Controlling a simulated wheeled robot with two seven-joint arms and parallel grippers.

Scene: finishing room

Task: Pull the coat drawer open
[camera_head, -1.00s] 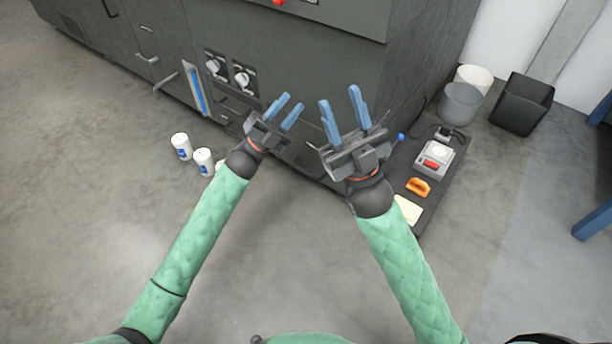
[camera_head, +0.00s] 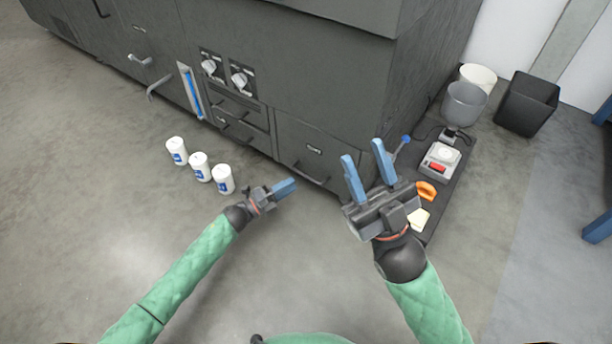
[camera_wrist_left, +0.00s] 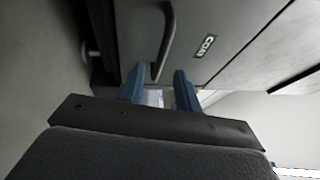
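The coat drawer (camera_head: 296,143) is a dark grey front low on the cabinet, and it looks closed. Its small label (camera_head: 314,149) sits above a dark bar handle (camera_head: 309,177). In the left wrist view the label (camera_wrist_left: 207,46) reads roughly "COAT", and the handle (camera_wrist_left: 168,42) lies just beyond the fingers. My left gripper (camera_head: 292,184) is low in front of the drawer; its fingers are apart and empty in the left wrist view (camera_wrist_left: 160,88), apart from the handle as far as I can tell. My right gripper (camera_head: 365,160) is open and empty, right of the drawer.
Several white containers, including one (camera_head: 223,179), stand on the floor left of my left gripper.

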